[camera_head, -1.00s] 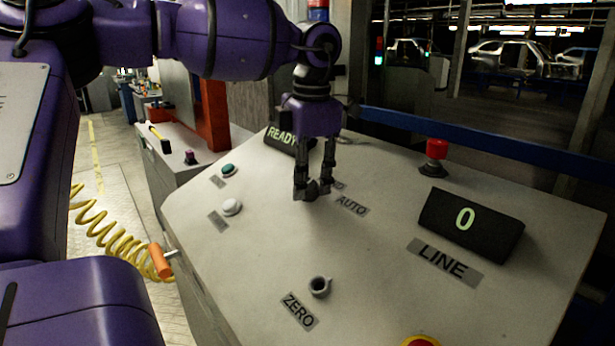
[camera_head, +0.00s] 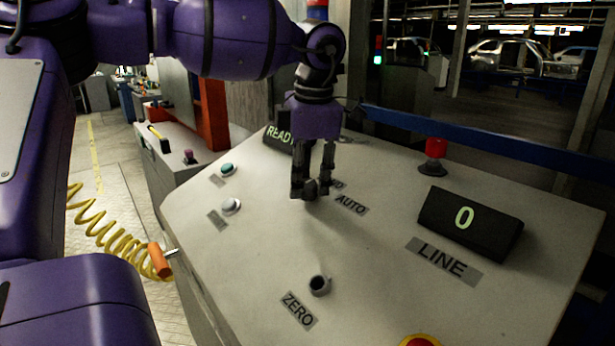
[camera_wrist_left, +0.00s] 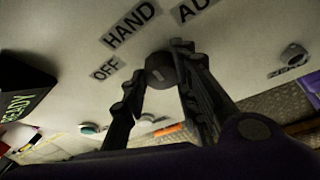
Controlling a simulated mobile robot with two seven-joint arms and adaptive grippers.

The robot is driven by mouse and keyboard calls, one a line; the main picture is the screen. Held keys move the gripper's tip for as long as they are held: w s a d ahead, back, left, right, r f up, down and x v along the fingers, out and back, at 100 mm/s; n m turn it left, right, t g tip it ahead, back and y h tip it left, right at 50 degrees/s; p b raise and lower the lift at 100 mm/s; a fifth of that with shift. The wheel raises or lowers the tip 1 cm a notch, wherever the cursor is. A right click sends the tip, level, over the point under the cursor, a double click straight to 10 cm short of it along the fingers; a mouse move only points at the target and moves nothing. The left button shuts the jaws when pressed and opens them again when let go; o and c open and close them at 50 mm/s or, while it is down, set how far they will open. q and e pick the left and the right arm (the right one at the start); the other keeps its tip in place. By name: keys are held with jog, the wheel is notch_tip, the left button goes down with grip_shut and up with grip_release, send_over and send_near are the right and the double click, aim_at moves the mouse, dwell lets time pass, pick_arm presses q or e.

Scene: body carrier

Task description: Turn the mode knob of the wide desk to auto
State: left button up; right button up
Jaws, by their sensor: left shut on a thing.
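The wide desk (camera_head: 380,255) has a sloping pale top. The dark mode knob (camera_head: 310,188) sits on it beside the AUTO label (camera_head: 351,204). My left gripper (camera_head: 311,190) points down with its fingers shut on the knob. In the left wrist view the knob (camera_wrist_left: 160,70) is between the two fingers, with the OFF (camera_wrist_left: 105,69), HAND (camera_wrist_left: 131,24) and AUTO labels around it. The AUTO label is partly cut off there. I cannot clearly tell which label the knob points to. My right gripper is not in view.
A READY display (camera_head: 279,137), a display reading 0 (camera_head: 470,223), a red button (camera_head: 435,150), a green button (camera_head: 228,169), a white button (camera_head: 231,206) and the ZERO knob (camera_head: 319,285) stand on the desk. A blue rail (camera_head: 480,143) runs behind it. A coiled yellow hose (camera_head: 105,235) hangs at left.

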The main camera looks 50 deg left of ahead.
pick_arm(q)
jog(key=m, duration=0.1)
jog(key=m+t+y, duration=0.1)
jog(key=m, duration=0.1)
jog(key=shift+w+r, duration=0.15)
jog(key=shift+r, duration=0.25)
jog(key=shift+d+m+t+y+p, duration=0.15)
jog(key=shift+m+t+y+p, duration=0.5)
jog(key=shift+m, duration=1.15)
jog(key=o, duration=0.9)
jog(key=shift+o, duration=0.5)
jog(key=shift+f, duration=0.3)
jog(key=v, duration=1.2)
